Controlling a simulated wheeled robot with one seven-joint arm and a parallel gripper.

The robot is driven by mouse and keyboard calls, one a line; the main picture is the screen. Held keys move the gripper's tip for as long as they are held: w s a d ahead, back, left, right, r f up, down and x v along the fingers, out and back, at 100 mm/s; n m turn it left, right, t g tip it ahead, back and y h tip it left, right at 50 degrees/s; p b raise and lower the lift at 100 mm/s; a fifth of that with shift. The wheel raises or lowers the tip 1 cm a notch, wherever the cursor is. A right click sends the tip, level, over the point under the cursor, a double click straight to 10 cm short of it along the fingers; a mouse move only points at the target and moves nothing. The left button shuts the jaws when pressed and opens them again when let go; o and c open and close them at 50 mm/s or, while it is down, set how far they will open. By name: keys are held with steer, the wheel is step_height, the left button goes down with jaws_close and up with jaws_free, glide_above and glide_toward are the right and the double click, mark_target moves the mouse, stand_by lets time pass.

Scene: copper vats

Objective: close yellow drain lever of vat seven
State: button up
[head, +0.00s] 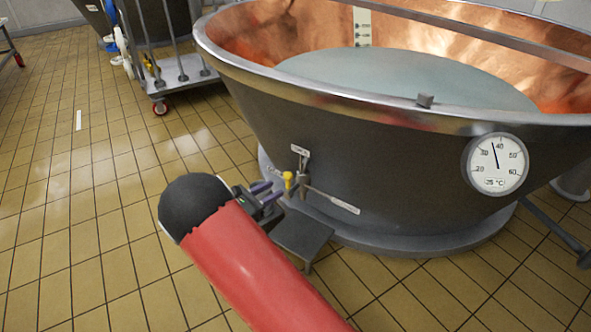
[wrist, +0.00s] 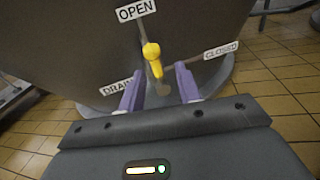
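The yellow drain lever (wrist: 152,54) sits low on the wall of the dark vat (head: 375,150); it also shows in the head view (head: 288,179). In the wrist view it points up, in line with the OPEN label (wrist: 137,10) and away from the CLOSED label (wrist: 221,50) at right. A DRAIN label (wrist: 117,87) is at lower left. My gripper (wrist: 159,84) is open, its two purple fingers apart with nothing held. The lever lies just beyond the fingertips, roughly centred between them. In the head view my gripper (head: 266,191) is just left of the lever. No vat number is readable.
A small grey step (head: 303,238) stands on the floor below the drain. A dial thermometer (head: 495,164) is on the vat wall at right. A wheeled cart (head: 185,82) stands at the back left. The tiled floor (head: 80,190) at left is mostly clear.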

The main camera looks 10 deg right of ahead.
mark_target(288, 179)
steer(key=shift+n+t, duration=0.3)
steer(key=shift+t, duration=0.1)
steer(key=x, duration=0.7)
steer(key=shift+w+d+f, duration=0.15)
steer(key=shift+w+f, duration=0.05)
steer(key=shift+w, duration=0.4)
steer(key=shift+c, duration=0.2)
jaws_close()
